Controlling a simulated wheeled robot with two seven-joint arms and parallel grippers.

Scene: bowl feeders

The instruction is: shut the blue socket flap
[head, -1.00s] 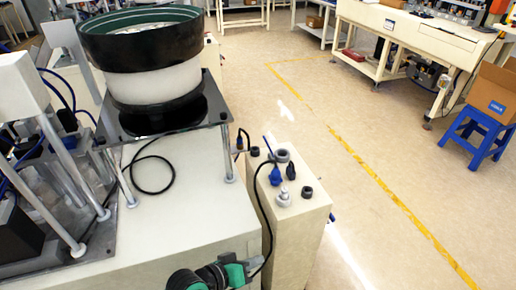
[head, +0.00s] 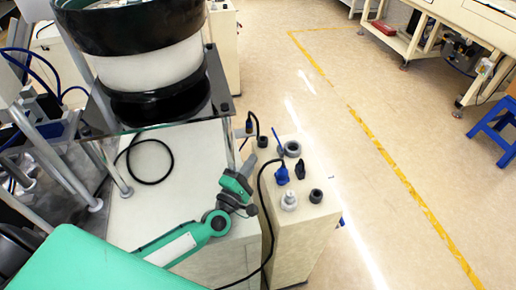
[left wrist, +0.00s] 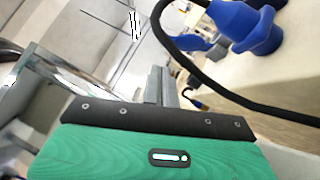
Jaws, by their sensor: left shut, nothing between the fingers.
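The blue flap (head: 277,138) stands up as a thin blue strip beside a grey round socket (head: 291,148) on top of a cream box; it looks open. A blue plug (head: 282,174) with a black cable sits in front of it. My left gripper (head: 250,162) is shut and empty, left of the flap and lower in the picture, apart from it. In the left wrist view its fingers (left wrist: 160,85) are together. A large blue plug-like part (left wrist: 250,28) shows there at the upper right. I cannot tell whether the smaller blue piece beside it is the flap. My right gripper is out of view.
The cream box (head: 305,225) carries dark and grey connectors close together. A black cable (head: 265,215) loops down its left side. The bowl feeder (head: 140,50) stands on a black plate at the upper left. Open floor lies to the right.

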